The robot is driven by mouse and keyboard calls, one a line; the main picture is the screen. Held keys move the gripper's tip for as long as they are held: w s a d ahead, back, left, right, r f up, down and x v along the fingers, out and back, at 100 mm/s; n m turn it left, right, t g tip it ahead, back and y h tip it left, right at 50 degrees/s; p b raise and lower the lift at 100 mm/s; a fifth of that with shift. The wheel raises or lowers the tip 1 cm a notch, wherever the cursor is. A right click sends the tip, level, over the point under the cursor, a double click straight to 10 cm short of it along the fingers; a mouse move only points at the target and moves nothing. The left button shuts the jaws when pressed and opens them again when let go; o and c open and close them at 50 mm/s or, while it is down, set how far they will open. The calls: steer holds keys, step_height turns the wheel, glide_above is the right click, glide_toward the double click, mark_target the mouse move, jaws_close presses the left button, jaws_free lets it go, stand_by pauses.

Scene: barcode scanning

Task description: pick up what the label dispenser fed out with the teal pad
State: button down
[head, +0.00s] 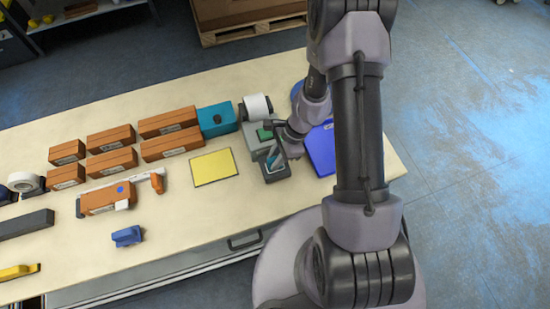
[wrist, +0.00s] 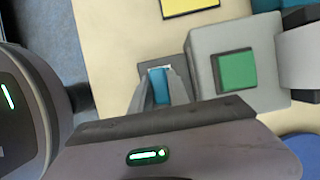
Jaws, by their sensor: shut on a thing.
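My gripper (head: 272,160) is shut on the teal pad (wrist: 159,86), which shows between the two grey fingers in the wrist view. The gripper is over the dark outfeed plate (head: 277,177) at the front of the grey label dispenser (head: 255,142). A thin white edge (wrist: 157,68), perhaps of a label, shows at the pad's far side. Whether the pad touches the plate or the label, I cannot tell. The dispenser has a green button (wrist: 238,71) and a white roll (head: 256,106). The pad's underside is hidden.
A yellow panel (head: 214,167) lies left of the dispenser, and a teal block (head: 217,120) with a dark knob stands behind it. Several brown boxes (head: 110,136) stand further left. A blue tray (head: 321,152) is close on the right.

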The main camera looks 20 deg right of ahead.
step_height(320, 180, up, 7)
steer(key=p, duration=0.5)
